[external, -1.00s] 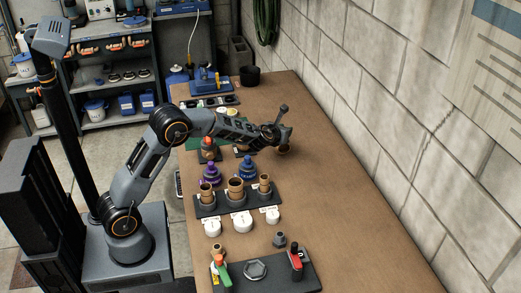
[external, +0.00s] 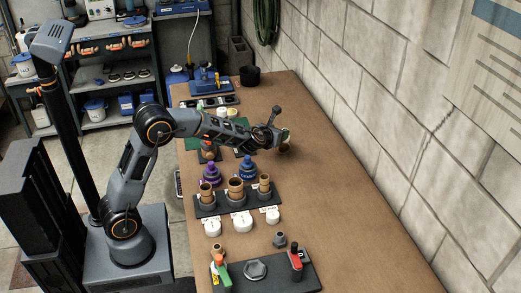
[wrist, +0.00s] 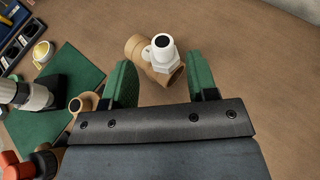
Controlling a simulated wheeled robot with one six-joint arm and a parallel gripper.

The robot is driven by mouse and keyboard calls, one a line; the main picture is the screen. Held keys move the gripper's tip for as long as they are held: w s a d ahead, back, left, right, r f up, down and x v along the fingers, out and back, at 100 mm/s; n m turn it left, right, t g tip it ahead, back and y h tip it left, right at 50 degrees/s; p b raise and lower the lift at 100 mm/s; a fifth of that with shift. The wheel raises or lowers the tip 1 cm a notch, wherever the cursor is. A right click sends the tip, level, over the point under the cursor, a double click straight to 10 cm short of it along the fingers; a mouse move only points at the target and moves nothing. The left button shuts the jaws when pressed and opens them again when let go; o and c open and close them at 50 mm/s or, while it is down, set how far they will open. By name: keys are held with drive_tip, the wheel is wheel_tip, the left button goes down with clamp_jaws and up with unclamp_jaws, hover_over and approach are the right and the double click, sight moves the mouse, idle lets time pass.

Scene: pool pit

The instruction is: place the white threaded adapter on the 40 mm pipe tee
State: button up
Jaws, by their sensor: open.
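The white threaded adapter (wrist: 162,52) has a hex collar and a dark round opening. In the wrist view it sits on the tan pipe tee (wrist: 134,46), over its middle; how far it is seated I cannot tell. My gripper (wrist: 160,72) is open, with one green finger on each side of the tee and adapter and visible gaps between. In the external view my gripper (external: 282,138) is over the far part of the bench, and the tee (external: 284,151) shows only partly beneath it.
A green mat (wrist: 75,70) with grey and tan fittings lies left of the tee in the wrist view. A dark rack (external: 207,209) with tan pipe pieces and a purple bottle (external: 211,172) stand nearer on the bench. The block wall (external: 400,130) bounds the right; bench beside it is clear.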

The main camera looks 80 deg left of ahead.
drive_tip(key=s+d+r+m+h, duration=0.2)
drive_tip(key=s+d+m+h, duration=0.35)
drive_tip(key=d+m, duration=0.65)
drive_tip(key=s+d+r+m+h, duration=0.2)
drive_tip(key=s+d+m+h, duration=0.2)
drive_tip(key=s+d+m, duration=0.55)
drive_tip(key=s+d+f+m+g, duration=0.1)
drive_tip(key=s+f+m+g, duration=0.1)
drive_tip(key=s+m, duration=0.6)
drive_tip(key=s+d+f+m+g, duration=0.1)
drive_tip(key=s+f+m+g, duration=0.2)
drive_tip(key=s+m, duration=0.5)
drive_tip(key=m+g, duration=0.1)
drive_tip(key=m, duration=0.6)
drive_tip(key=shift+s+d+f+g, duration=0.2)
drive_tip(key=shift+d+g, duration=0.1)
drive_tip(key=shift+d, duration=0.1)
drive_tip(key=shift+r+y, duration=0.1)
drive_tip(key=shift+y, duration=0.15)
